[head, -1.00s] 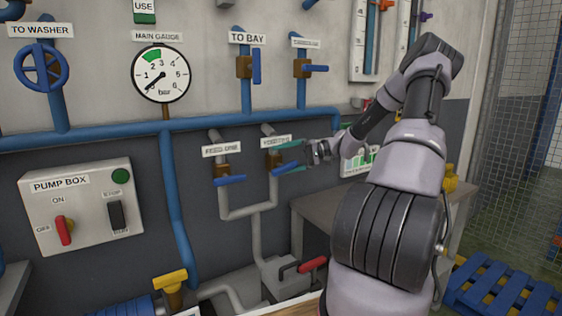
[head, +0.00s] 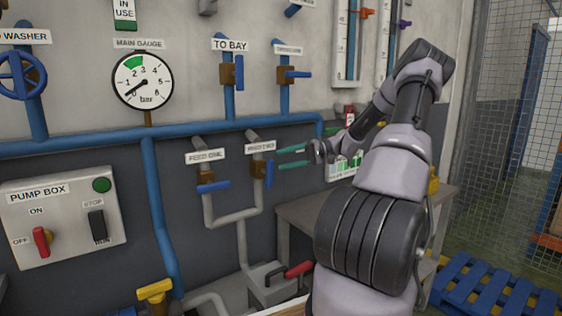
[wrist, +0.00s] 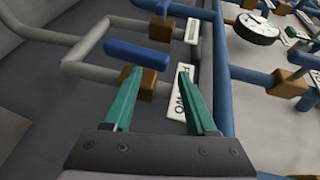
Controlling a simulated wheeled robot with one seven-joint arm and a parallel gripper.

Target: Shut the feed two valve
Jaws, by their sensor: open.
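The feed two valve has a brass body (head: 257,169) and a blue lever (head: 269,174), below a white label (head: 262,147). Its lever stands upright, along its grey pipe. In the wrist view, the lever (wrist: 150,55) lies roughly parallel to the pipe, beyond the left fingertip, with the brass body (wrist: 140,86) beside that finger. My gripper (head: 283,157) is open and empty, to the right of the valve in the head view. Its green fingers (wrist: 158,73) point towards the valve, and the lever is not between them. I cannot tell whether a finger touches the valve.
The feed one valve's blue lever (head: 213,187) lies across its pipe, left of feed two. The pump box (head: 62,215) is at the left, below the main gauge (head: 143,79). A grey bench (head: 305,212) stands below my arm. A red-handled lever (head: 299,269) is lower down.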

